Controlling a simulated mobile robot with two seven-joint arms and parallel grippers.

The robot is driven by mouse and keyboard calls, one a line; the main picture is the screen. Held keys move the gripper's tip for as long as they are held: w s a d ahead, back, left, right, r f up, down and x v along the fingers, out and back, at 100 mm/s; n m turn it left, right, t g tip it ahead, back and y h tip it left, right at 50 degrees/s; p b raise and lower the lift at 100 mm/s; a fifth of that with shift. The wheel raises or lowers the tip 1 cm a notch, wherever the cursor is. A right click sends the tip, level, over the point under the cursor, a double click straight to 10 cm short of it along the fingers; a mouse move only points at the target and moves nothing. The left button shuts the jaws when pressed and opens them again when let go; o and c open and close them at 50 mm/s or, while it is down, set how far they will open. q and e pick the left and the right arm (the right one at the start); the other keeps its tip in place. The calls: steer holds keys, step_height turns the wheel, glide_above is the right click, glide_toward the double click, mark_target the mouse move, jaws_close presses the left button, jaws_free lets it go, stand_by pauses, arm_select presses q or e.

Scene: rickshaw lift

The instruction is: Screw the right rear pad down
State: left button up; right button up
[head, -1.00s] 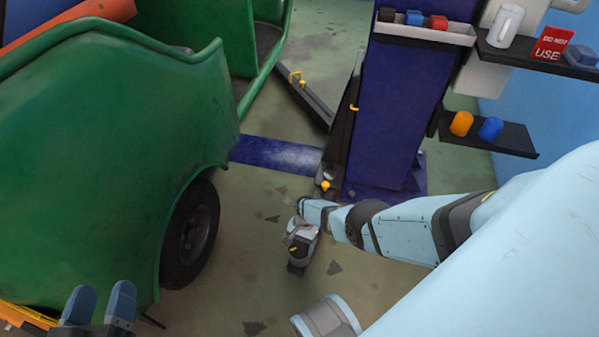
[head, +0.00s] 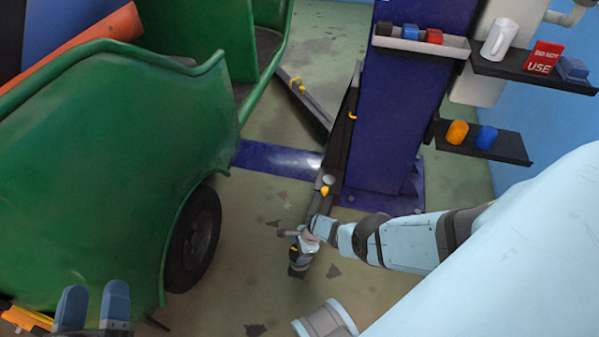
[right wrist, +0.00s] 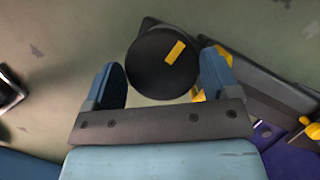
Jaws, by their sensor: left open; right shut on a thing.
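The right rear pad (right wrist: 155,68) is a black round disc with a yellow mark on top. In the right wrist view it sits between the two blue fingers of my right gripper (right wrist: 163,85), which is shut on it. In the head view my right gripper (head: 301,245) is low by the floor, right of the rickshaw's wheel, and the pad there is mostly hidden. The dark lift arm (right wrist: 265,85) with yellow parts runs beside the pad. My left gripper (head: 93,303) is open and empty at the lower left, in front of the green body.
The green rickshaw (head: 90,170) with its black wheel (head: 194,240) fills the left. A blue lift post (head: 395,110) stands behind my right arm. Shelves (head: 485,142) with caps and a mug are at the right.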

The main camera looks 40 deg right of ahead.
steer(key=m, duration=0.1)
steer(key=m+t+p, duration=0.1)
steer(key=shift+w+r+m, duration=0.1)
steer(key=shift+r+m, duration=0.1)
steer(key=shift+m, duration=0.2)
steer(key=shift+m+t+h, duration=0.3)
steer(key=shift+m+h, duration=0.2)
steer(key=shift+m, duration=0.4)
steer(key=shift+m+t+p, duration=0.3)
steer(key=shift+m+p, duration=0.15)
steer(key=shift+m, duration=0.45)
steer(key=m+h, duration=0.1)
steer(key=m, duration=0.1)
steer(key=shift+m, duration=0.3)
steer(key=shift+f+m+t+h+p, duration=0.1)
steer(key=shift+m+t+h+p, duration=0.25)
steer(key=shift+m+h, duration=0.65)
arm_select(q)
steer(key=shift+w+a+f+g+y, duration=0.15)
steer(key=shift+a+f+g+y, duration=0.15)
steer(key=shift+a+f+y, duration=0.25)
arm_select(e)
steer(key=shift+m, duration=0.4)
arm_select(q)
steer(key=shift+s+a+f, duration=0.1)
steer(key=shift+s, duration=0.1)
arm_select(e)
steer(key=shift+c, duration=0.2)
